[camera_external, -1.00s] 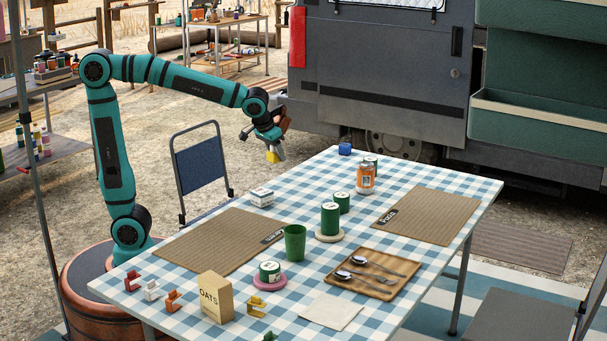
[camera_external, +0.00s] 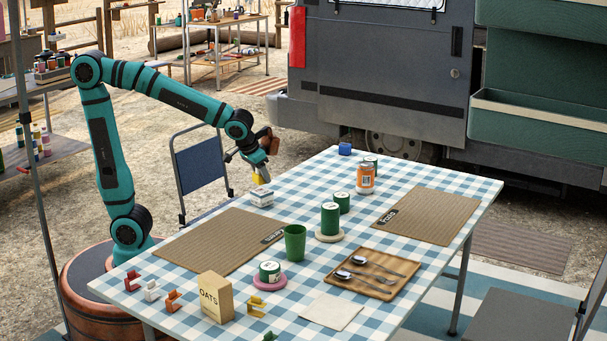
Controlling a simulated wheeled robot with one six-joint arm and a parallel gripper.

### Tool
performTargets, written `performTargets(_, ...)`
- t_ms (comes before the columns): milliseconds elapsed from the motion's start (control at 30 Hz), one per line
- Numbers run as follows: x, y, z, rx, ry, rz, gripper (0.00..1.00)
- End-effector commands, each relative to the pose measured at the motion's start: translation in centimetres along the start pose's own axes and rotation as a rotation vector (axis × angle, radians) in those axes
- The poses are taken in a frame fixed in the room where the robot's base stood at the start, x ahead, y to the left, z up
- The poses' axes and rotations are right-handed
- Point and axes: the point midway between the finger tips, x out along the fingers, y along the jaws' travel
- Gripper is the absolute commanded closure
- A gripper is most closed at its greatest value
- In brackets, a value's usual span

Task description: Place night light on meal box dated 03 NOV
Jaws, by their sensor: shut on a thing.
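My gripper (camera_external: 258,172) is at the end of the teal arm, above the table's back left edge. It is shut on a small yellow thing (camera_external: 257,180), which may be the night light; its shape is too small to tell. A small white box (camera_external: 261,198) with dark marks on top sits on the checked tablecloth just below the gripper. A small gap or overlap between the yellow thing and the box cannot be told from this angle. No date is legible on the box. Other round green tins (camera_external: 330,218) with pale lids stand further right, their lid marks unreadable.
A brown placemat (camera_external: 222,240) lies in front of the box. A green cup (camera_external: 295,243), an orange-labelled jar (camera_external: 365,178), an oats box (camera_external: 215,297) and a wooden tray with cutlery (camera_external: 375,287) stand around. A blue chair (camera_external: 201,165) is behind the table's left edge.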

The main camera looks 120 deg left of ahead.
Motion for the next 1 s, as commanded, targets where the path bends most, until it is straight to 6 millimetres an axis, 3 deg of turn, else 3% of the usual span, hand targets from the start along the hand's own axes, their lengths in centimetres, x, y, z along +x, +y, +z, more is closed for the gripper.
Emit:
performTargets(233,2.7,0.0,1.1,0.001,-0.001,-0.001,0.80)
performTargets(633,3.1,0.0,1.3,0.000,-0.001,-0.001,0.80)
performTargets(667,3.1,0.0,1.3,0.000,-0.001,-0.001,0.49)
performTargets(733,3.1,0.0,1.3,0.000,-0.001,-0.001,0.35)
performTargets(1000,3.1,0.0,1.3,0.000,-0.001,-0.001,0.33)
